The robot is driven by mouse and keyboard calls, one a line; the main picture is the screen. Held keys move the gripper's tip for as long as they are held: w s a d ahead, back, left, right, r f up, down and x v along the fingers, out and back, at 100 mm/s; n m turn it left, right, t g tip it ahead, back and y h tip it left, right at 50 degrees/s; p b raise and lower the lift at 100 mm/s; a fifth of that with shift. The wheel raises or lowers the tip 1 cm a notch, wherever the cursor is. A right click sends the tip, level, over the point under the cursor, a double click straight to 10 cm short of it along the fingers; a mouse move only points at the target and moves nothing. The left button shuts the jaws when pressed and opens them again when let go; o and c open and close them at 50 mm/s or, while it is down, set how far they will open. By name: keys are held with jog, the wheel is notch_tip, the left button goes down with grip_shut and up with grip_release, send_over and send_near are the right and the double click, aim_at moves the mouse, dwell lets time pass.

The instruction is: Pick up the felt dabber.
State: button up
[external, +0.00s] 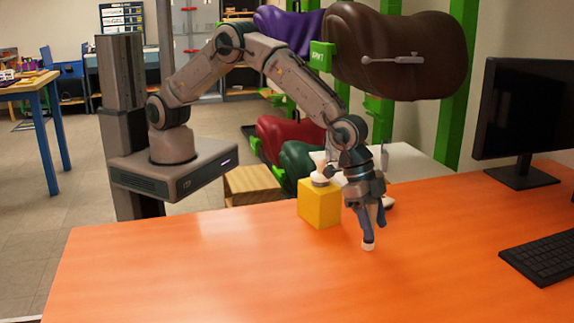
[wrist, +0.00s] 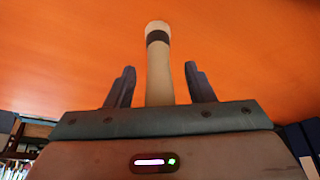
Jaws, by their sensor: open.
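The felt dabber (wrist: 158,65) shows in the wrist view as a pale tan handle with a dark band and a whitish round end. A gap shows between the handle and each finger in the wrist view. The handle's lower part is hidden behind the gripper body in that view. I cannot tell whether the dabber stands or leans.
A yellow block (external: 318,206) with a small white-and-grey item (external: 320,180) on top stands left of my gripper. A whitish object (external: 389,203) lies partly hidden behind it. A monitor (external: 525,110) and keyboard (external: 545,245) are at the right. The orange table (external: 180,270) is clear at front left.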

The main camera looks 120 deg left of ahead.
grip_shut()
jog(key=shift+r, duration=0.1)
